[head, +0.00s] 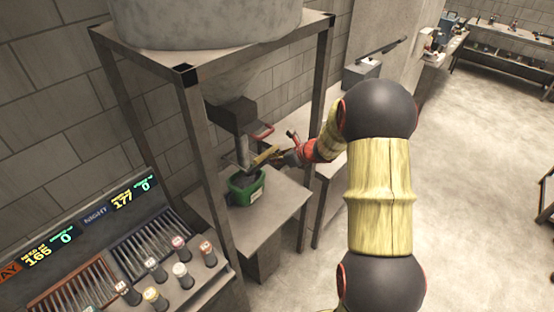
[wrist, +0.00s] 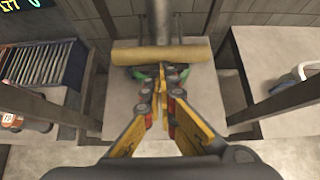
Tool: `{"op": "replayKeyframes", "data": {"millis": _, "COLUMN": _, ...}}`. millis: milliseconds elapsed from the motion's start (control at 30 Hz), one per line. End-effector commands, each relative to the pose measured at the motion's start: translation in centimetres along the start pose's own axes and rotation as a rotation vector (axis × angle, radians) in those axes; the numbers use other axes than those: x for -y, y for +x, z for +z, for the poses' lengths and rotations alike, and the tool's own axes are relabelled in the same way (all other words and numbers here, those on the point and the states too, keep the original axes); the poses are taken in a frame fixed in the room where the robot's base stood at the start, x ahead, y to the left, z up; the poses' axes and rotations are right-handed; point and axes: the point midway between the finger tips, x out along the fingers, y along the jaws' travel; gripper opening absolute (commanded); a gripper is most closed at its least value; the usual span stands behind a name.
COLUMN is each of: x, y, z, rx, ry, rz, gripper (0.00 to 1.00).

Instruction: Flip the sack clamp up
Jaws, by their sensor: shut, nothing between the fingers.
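A grey spout (head: 241,150) hangs under the hopper, above a green bin (head: 247,188). A tan-yellow bar (head: 264,157) crosses at the spout's lower end; it spans the wrist view as a thick horizontal bar (wrist: 160,53). I cannot tell for sure which of these parts is the sack clamp. My gripper (head: 277,159) is right of the spout, close to the bar. In the wrist view its fingers (wrist: 162,71) are together and empty, just below the bar; contact is unclear. The fingers partly hide the green bin (wrist: 141,72).
Metal frame posts (head: 206,165) stand around the spout and its low table (head: 268,218). A console with several knobs (head: 175,270) is at front left. A bench (wrist: 280,75) is at right. Open floor (head: 470,180) lies further right.

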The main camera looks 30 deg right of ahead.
Motion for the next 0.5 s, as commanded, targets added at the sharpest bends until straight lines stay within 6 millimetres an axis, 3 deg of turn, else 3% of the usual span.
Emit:
{"op": "replayKeyframes", "data": {"millis": 200, "x": 0.0, "y": -0.4, "z": 1.5, "rx": 0.002, "ry": -0.001, "rz": 0.0, "gripper": 0.0}}
{"op": "replayKeyframes", "data": {"millis": 500, "x": 0.0, "y": -0.5, "z": 1.9, "rx": 0.002, "ry": 0.0, "rz": 0.0, "gripper": 0.0}}
